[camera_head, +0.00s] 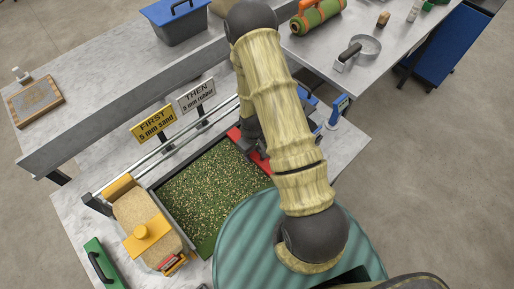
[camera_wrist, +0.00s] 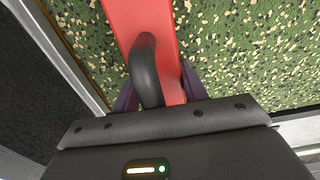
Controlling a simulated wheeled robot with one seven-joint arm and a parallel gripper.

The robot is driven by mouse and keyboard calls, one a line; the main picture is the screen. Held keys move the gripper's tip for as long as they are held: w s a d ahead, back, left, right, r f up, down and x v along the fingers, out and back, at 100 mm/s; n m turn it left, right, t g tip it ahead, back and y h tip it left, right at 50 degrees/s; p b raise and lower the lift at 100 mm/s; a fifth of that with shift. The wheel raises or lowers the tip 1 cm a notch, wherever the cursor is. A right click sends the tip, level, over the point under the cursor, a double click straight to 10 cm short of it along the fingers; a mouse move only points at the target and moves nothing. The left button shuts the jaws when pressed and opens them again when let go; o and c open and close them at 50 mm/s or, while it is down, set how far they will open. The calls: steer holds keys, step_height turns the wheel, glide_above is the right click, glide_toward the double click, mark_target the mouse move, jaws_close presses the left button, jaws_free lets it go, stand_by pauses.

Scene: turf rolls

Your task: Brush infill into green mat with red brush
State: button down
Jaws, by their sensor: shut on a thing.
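The green mat (camera_head: 205,190) lies in a tray on the table, its surface speckled with tan grains of infill. It also fills much of the wrist view (camera_wrist: 245,50). The red brush (camera_head: 236,133) lies across the mat's far right end, partly hidden by my arm. In the wrist view the brush's red back (camera_wrist: 150,20) and its black arched handle show. My gripper (camera_wrist: 158,92) is shut on that black handle. The bristles are hidden, so I cannot tell how firmly they touch the mat.
A sand spreader (camera_head: 150,222) stands at the mat's near left, on rails. Yellow "FIRST 5 mm sand" (camera_head: 153,124) and grey "THEN 5 mm rubber" (camera_head: 196,95) signs stand behind the mat. A green-backed tool (camera_head: 101,262) lies front left. A blue bin (camera_head: 178,20) stands at the back.

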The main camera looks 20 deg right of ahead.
mark_target(246, 162)
steer(key=shift+s+a, duration=0.25)
steer(key=shift+a, duration=0.35)
steer(key=shift+s+a, duration=0.3)
steer(key=shift+a, duration=0.3)
steer(key=shift+s+a, duration=0.25)
steer(key=shift+a, duration=0.35)
steer(key=shift+d, duration=0.1)
steer(key=shift+w+d, duration=0.4)
steer(key=shift+d, duration=0.6)
steer(key=shift+w+d, duration=0.45)
steer(key=shift+d, duration=0.5)
steer(key=shift+w+d, duration=0.4)
steer(key=shift+d, duration=0.6)
step_height(246, 162, up, 7)
steer(key=p, duration=0.5)
